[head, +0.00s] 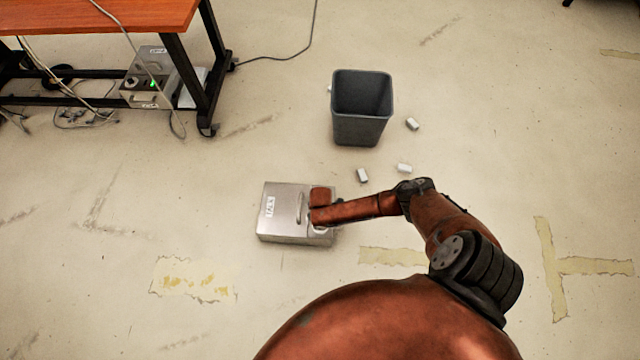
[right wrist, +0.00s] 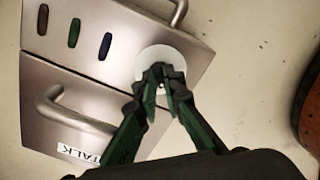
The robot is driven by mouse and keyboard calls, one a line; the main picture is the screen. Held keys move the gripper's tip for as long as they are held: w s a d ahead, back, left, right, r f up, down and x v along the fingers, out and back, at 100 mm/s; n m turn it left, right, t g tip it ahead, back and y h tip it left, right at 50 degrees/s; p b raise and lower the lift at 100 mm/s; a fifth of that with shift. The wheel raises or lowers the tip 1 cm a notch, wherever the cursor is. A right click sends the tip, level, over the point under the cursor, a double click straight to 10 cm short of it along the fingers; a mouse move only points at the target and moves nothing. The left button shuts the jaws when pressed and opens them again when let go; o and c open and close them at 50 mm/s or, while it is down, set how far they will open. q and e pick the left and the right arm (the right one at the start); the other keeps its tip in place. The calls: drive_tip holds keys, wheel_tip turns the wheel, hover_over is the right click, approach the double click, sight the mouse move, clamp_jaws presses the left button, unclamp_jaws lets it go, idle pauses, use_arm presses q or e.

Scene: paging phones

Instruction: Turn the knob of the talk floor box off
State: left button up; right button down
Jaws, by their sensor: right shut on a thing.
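The talk floor box (head: 284,222) is a silver metal box on the floor, with a handle and a TALK label on top. In the right wrist view the box (right wrist: 60,102) shows its TALK label, two handles, three dark oval lights and a white round dial plate (right wrist: 172,55). My right gripper (right wrist: 161,82) is shut on the knob at that plate. The fingertips hide most of the knob, so its setting cannot be told. In the head view my right arm reaches in from the right and covers the box's right side. My left gripper is not in view.
A dark grey waste bin (head: 361,132) stands beyond the box, with several small white pieces on the floor near it. A table (head: 110,16) at upper left has another grey box (head: 143,98) with a green light and cables below it. Floor left of the talk box is clear.

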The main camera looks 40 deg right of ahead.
drive_tip(key=shift+s+a+n, duration=0.15)
drive_tip(key=shift+n, duration=0.25)
drive_tip(key=shift+f, duration=0.1)
drive_tip(key=c, duration=2)
unclamp_jaws()
drive_tip(key=shift+c, duration=0.2)
drive_tip(key=shift+r, duration=0.2)
wheel_tip(320, 180, up, 12)
drive_tip(key=shift+f, duration=0.15)
